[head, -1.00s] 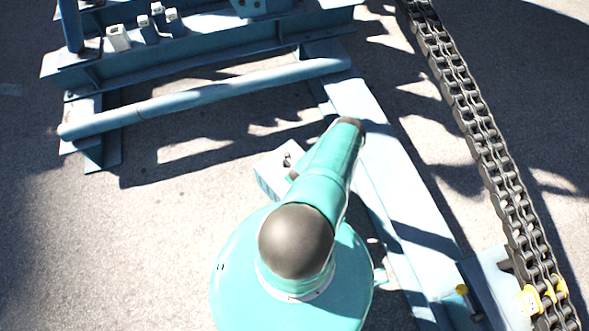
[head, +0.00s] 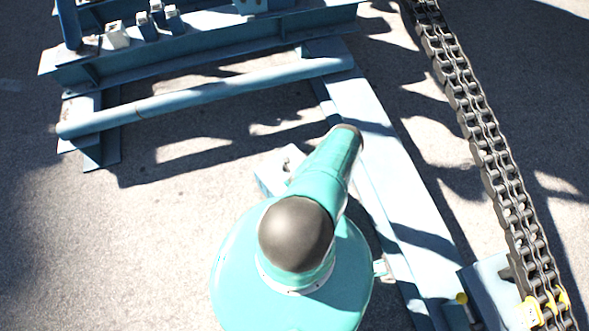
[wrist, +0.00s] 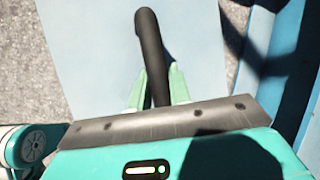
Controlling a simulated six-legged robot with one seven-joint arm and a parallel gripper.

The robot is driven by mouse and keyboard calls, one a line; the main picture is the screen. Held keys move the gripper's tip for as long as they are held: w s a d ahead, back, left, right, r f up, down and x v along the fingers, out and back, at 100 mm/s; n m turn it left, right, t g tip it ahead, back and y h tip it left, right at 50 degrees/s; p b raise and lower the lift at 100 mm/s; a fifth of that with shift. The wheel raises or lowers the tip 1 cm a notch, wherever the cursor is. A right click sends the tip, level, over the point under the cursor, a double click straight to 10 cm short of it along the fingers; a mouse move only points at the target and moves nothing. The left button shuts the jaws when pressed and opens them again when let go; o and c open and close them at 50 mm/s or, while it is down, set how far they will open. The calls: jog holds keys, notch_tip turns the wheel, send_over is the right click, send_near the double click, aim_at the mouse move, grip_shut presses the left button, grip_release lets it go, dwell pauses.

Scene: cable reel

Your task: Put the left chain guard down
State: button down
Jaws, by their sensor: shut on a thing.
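In the wrist view my gripper (wrist: 158,72) has its two pale green fingers closed on a dark bar-shaped handle (wrist: 149,30). The handle stands out from a broad pale blue panel (wrist: 95,50), which looks like the left chain guard. The panel fills the middle of this view, and its lower part is hidden by my gripper's body. I cannot tell whether the panel touches the ground. In the head view my arm hides the gripper, and I cannot clearly make out the guard there.
A blue steel frame (head: 200,62) with a round tube (head: 200,97) stands at the back left. A pale blue beam (head: 385,180) runs down right of my arm. A heavy roller chain (head: 490,150) hangs further right, near yellow parts (head: 530,312). The pavement (head: 110,240) at left is clear.

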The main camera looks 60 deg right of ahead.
jog(key=c, duration=1.3)
grip_release()
jog(key=shift+s+a+r, duration=0.15)
jog(key=shift+a+r, duration=0.05)
jog(key=shift+r, duration=0.3)
jog(key=v, duration=1.1)
jog(key=shift+a, duration=0.1)
